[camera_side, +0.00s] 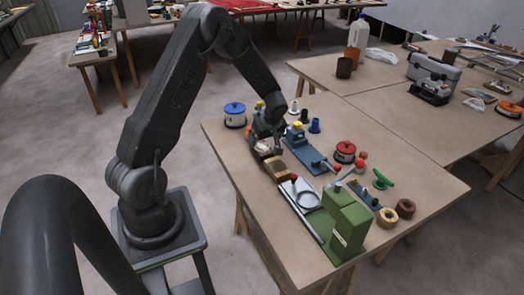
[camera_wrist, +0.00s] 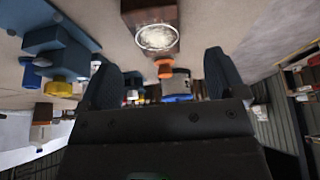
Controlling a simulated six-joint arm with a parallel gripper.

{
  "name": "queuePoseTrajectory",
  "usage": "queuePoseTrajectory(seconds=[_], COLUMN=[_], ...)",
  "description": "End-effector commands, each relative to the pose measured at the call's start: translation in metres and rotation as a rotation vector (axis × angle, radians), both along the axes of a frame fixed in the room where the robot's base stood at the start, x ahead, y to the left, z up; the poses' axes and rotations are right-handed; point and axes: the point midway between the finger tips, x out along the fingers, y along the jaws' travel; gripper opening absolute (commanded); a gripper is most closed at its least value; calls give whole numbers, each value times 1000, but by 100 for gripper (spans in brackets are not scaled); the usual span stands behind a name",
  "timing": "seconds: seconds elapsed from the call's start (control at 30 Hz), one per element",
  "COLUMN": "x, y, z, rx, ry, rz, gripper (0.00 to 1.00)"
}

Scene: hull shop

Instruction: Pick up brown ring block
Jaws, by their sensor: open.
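A brown block (camera_wrist: 150,18) with a pale, fuzzy round patch ringed in white shows at the top of the wrist view. It seems to be the small brown piece (camera_side: 266,149) by my gripper in the side view, partly hidden by the fingers. My gripper (camera_side: 267,137) is low over the table's left part; in the wrist view its two fingers (camera_wrist: 163,74) are wide apart with nothing held between them. A dark brown ring (camera_side: 405,208) and a tan ring (camera_side: 387,218) lie at the table's right end, far from my gripper.
A tan block (camera_side: 277,168) lies just in front of my gripper. A blue fixture (camera_side: 308,153) stands to its right and a blue-white pot (camera_side: 235,115) behind it on the left. A green machine (camera_side: 345,222) fills the front.

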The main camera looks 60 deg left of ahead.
Motion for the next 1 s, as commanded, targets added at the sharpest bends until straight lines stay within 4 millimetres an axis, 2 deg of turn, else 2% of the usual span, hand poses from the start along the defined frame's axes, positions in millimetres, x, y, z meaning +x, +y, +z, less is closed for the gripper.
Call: queuePoseTrajectory(seconds=[0.23,0.57,1.0], x=[1,4,4], y=[8,26,28], z=[-17,-55,-58], rx=[-1,-1,0], ry=[1,0,-1], rz=[0,0,-1], gripper=[89,89,89])
